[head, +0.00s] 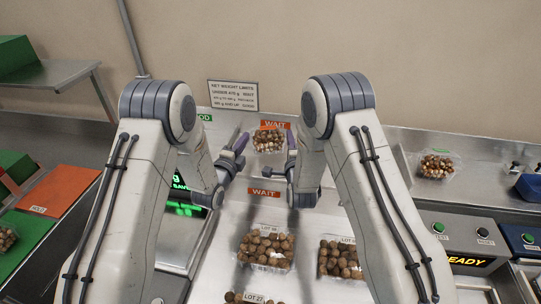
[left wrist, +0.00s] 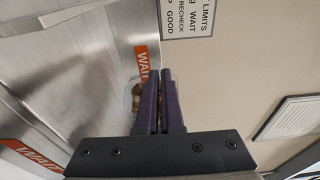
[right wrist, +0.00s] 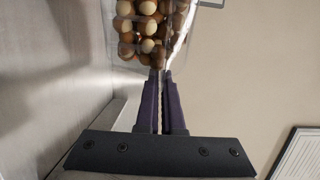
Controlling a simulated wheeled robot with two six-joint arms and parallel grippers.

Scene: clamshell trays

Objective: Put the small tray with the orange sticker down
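A small clear tray of brown and pale nuts (head: 268,141) is at the back of the steel surface, between my grippers. It fills the top of the right wrist view (right wrist: 150,30); its sticker is not clear. My right gripper (head: 291,142) is at the tray's right side, its fingertips (right wrist: 160,75) closed on the tray's edge. Whether the tray touches the surface is hard to tell. My left gripper (head: 241,144) is left of the tray, its fingers (left wrist: 167,72) close together with nothing seen between them. Part of the tray shows behind them.
An orange WAIT label (head: 275,125) is behind the tray, another (head: 264,192) in front. Trays of nuts (head: 266,247) (head: 341,259) stand nearer me; another (head: 437,165) is at right. A green-lit display (head: 181,196) is at left. Steel between the WAIT labels is mostly clear.

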